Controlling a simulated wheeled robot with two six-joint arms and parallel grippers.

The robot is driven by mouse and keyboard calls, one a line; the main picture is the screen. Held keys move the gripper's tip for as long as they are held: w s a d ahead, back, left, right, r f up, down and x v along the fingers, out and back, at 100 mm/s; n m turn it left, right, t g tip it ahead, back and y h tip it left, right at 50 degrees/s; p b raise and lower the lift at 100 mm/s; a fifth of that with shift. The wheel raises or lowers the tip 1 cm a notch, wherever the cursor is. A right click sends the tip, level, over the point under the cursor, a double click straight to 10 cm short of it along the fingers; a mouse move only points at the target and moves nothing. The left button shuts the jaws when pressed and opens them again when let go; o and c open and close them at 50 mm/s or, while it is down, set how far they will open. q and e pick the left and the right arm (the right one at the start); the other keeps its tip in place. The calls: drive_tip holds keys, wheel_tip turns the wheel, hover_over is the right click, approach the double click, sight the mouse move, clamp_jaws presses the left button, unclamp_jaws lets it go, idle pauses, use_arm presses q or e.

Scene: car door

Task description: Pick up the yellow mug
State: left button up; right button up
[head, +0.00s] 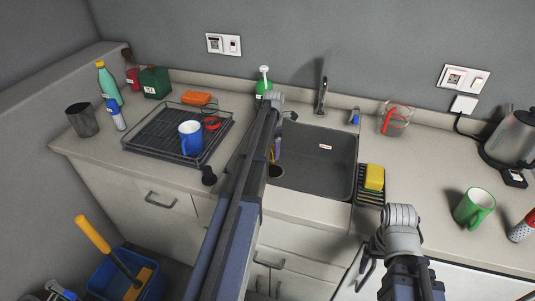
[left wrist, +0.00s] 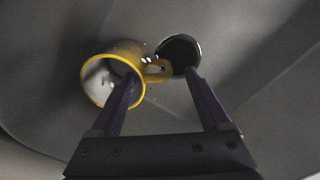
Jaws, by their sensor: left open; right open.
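The yellow mug (left wrist: 100,58) lies in the sink basin in the left wrist view, its yellow rim and pale inside facing the camera. Its handle (left wrist: 158,71) points right, near the round dark drain (left wrist: 180,53). My left gripper (left wrist: 160,76) is open around the handle side. Its left finger overlaps the mug's opening and its right finger is beyond the handle, near the drain. I cannot tell whether either finger touches the mug. In the head view my left arm hides much of the sink's left part, and I cannot make out the mug there. My right gripper is not in view.
The sink (head: 325,165) is set in the counter, with a faucet (head: 321,96) behind. A dish rack (head: 160,142) with a blue mug (head: 191,138) stands left. A yellow sponge (head: 374,177), a green mug (head: 474,207) and a kettle (head: 513,140) are on the right.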

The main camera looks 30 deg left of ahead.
sight(272, 165)
use_arm(q)
wheel_tip(272, 165, down, 6)
drive_tip(key=b, duration=0.5)
drive_tip(key=shift+b, duration=0.3)
drive_tip(key=shift+r, duration=0.1)
drive_tip(key=shift+c, duration=0.2)
clamp_jaws()
